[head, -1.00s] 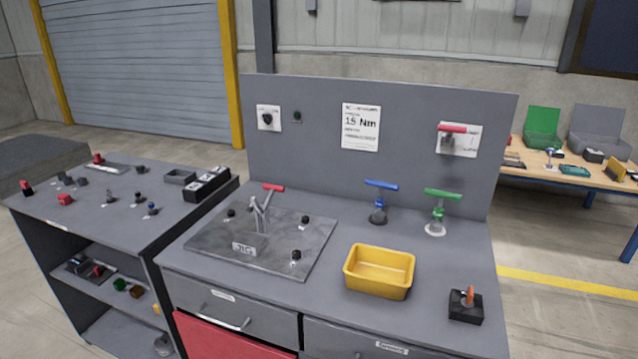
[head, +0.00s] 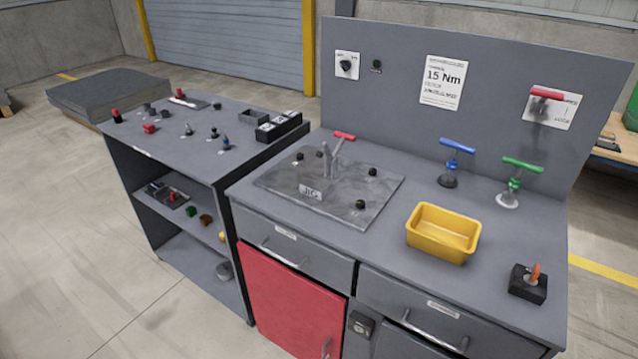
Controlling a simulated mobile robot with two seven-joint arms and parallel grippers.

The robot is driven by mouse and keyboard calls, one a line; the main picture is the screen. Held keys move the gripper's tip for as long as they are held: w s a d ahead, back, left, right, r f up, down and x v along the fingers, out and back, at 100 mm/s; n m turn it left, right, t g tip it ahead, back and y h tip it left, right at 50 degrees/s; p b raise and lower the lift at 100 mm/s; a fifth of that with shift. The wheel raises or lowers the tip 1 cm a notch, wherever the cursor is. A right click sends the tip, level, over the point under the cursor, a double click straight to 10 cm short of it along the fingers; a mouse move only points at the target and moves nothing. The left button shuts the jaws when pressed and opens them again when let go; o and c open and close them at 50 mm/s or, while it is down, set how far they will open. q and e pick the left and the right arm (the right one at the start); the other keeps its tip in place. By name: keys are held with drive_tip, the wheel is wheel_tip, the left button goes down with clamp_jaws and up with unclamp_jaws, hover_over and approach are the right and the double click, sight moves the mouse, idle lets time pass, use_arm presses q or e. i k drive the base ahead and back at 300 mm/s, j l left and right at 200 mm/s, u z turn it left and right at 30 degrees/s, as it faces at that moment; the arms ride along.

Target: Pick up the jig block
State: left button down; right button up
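A flat grey metal plate (head: 285,183) labelled JIG lies on the workbench top, with several black knobs and a red-handled clamp (head: 334,158) on it. I cannot tell which object is the jig block. Small blocks and fittings stand on the side table, among them a red block (head: 150,128). Its shelf holds a green block (head: 191,211) and a brown block (head: 206,219). Neither of my grippers shows in the head view.
A yellow bin (head: 442,233), a black block with an orange peg (head: 528,283), and blue (head: 457,146) and green (head: 522,164) T-handled tools stand on the workbench. A grey back panel (head: 400,110) rises behind. The floor (head: 60,240) at left is clear.

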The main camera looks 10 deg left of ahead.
sight(316, 186)
drive_tip(key=i+j, duration=0.15)
drive_tip(key=j, duration=0.2)
drive_tip(key=i+j, duration=0.1)
drive_tip(key=j, duration=0.3)
drive_tip(key=i+j+z, duration=0.1)
drive_tip(key=j, duration=0.25)
drive_tip(key=i+j, duration=0.15)
drive_tip(key=j, duration=0.25)
drive_tip(key=i+j, duration=0.15)
drive_tip(key=j, duration=0.25)
drive_tip(key=i+j+z, duration=0.1)
drive_tip(key=j, duration=0.25)
